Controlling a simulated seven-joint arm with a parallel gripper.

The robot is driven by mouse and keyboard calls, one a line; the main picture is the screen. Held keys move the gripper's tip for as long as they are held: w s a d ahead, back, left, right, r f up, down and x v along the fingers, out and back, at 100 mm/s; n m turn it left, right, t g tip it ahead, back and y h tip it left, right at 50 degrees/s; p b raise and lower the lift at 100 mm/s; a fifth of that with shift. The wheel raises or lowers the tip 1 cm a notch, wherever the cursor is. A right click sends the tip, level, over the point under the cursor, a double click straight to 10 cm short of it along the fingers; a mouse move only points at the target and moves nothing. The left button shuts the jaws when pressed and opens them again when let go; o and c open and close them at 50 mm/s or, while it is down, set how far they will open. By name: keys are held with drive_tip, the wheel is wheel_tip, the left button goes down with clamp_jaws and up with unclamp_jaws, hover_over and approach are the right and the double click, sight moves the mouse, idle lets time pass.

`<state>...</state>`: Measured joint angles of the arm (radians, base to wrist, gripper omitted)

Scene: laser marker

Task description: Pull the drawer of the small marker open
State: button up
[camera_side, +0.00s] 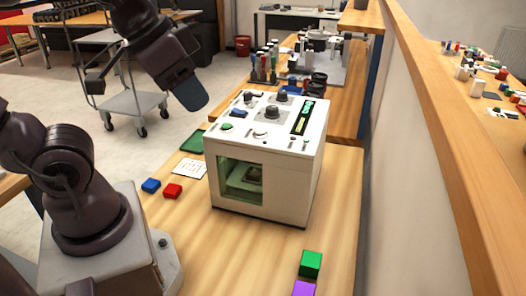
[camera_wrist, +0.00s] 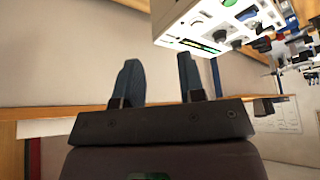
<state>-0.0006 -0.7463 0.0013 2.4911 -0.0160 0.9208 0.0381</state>
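The small marker (camera_side: 288,178) is a white box-shaped machine standing on the wooden table in the side view. Its top carries knobs, buttons and a green-lit display. A greenish window or opening in its front shows a tray-like part (camera_side: 243,183) inside, probably the drawer; I cannot make out a handle. The marker's top also shows at the upper right of the wrist view (camera_wrist: 198,20). My gripper (camera_side: 192,98) is raised in the air to the left of the marker and apart from it. In the wrist view its two dark fingers (camera_wrist: 159,62) stand apart with nothing between them.
A blue block (camera_side: 151,185) and a red block (camera_side: 173,191) lie left of the marker, near a white printed card (camera_side: 189,168). A green block (camera_side: 311,263) and a purple block (camera_side: 303,289) lie at the front right. The tabletop before the marker is clear.

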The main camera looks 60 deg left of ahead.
drive_tip(key=w+a+r+m+g+h, duration=0.1)
drive_tip(key=w+a+g+h, duration=0.1)
drive_tip(key=w+h, duration=0.25)
drive_tip(key=w+a+r+m+g+h, duration=0.1)
drive_tip(key=w+a+r+g+h, duration=0.1)
drive_tip(key=w+h, duration=0.3)
drive_tip(key=w+a+f+n+t+h, duration=0.1)
drive_tip(key=w+a+f+n+t, duration=0.2)
drive_tip(key=a, duration=0.4)
drive_tip(key=w+a+f+h, duration=0.1)
drive_tip(key=w+a+f, duration=0.1)
drive_tip(key=a+f, duration=0.45)
drive_tip(key=s+a+f+n+t, duration=0.2)
drive_tip(key=s+a+f, duration=0.2)
drive_tip(key=f, duration=0.3)
drive_tip(key=s+a+f+n+t, duration=0.2)
drive_tip(key=s+a+f+n, duration=0.1)
drive_tip(key=a+f, duration=0.3)
drive_tip(key=s+a+f+n+t, duration=0.2)
drive_tip(key=s+a+f+n, duration=0.1)
drive_tip(key=s+a+f, duration=0.3)
wheel_tip(320, 180, down, 2)
drive_tip(key=shift+a+t+y, duration=0.1)
drive_tip(key=shift+t+y, duration=0.2)
drive_tip(key=shift+y, duration=0.05)
drive_tip(key=x, duration=1.2)
drive_tip(key=shift+w+d+f, duration=0.1)
drive_tip(key=shift+w+d, duration=0.1)
drive_tip(key=shift+d, duration=0.1)
